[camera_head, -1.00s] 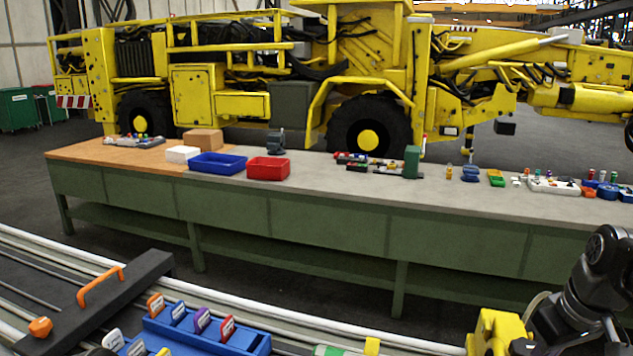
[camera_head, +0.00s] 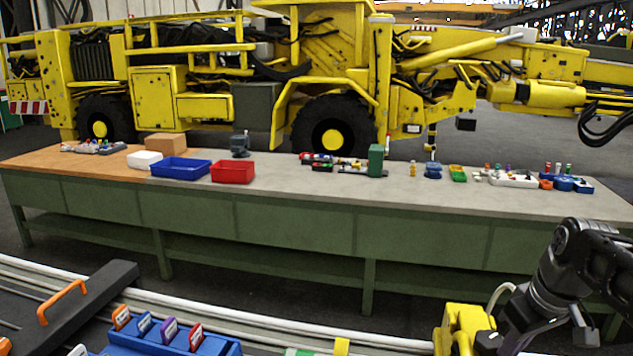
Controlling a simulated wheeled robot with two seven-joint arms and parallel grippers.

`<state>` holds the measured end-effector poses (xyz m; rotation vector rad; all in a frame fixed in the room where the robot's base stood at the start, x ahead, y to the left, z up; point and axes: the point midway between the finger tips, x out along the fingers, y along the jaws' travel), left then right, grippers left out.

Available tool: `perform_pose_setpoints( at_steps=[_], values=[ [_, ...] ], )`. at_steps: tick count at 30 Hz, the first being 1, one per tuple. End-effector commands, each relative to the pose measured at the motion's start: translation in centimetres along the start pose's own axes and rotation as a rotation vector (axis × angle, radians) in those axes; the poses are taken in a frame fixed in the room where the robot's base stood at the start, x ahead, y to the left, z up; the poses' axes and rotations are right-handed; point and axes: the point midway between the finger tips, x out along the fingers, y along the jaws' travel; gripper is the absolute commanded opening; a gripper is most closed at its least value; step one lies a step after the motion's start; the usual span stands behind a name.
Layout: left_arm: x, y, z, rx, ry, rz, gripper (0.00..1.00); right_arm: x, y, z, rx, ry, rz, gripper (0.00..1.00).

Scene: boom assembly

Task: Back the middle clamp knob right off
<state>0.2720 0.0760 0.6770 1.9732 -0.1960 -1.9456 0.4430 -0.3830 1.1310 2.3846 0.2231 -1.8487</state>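An orange knob (camera_head: 5,345) shows at the far left edge, partly cut off, beside a dark bar (camera_head: 95,300) with an orange handle (camera_head: 62,300). I cannot tell whether this is the middle clamp knob; no row of clamps shows clearly. Pale rails (camera_head: 250,325) run under the bar across the bottom. My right arm's dark links come in at the lower right, and its fingertips do not show. My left arm and gripper are out of view.
A blue rack (camera_head: 205,344) with labelled tabs stands at the bottom left. A yellow block (camera_head: 460,325) sits by my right arm. Beyond is a long green bench (camera_head: 300,225) with blue and red bins (camera_head: 232,172), and a yellow machine (camera_head: 210,106) behind it.

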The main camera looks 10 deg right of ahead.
Motion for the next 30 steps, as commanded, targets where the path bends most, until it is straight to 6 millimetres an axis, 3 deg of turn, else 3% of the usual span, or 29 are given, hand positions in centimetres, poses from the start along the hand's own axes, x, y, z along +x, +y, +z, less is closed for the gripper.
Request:
perform_pose_setpoints(
  at_steps=[30],
  values=[
    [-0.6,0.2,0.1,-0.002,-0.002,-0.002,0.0,0.1,1.2,-0.4,-0.001,0.002,-0.002,0.0]
  ],
)
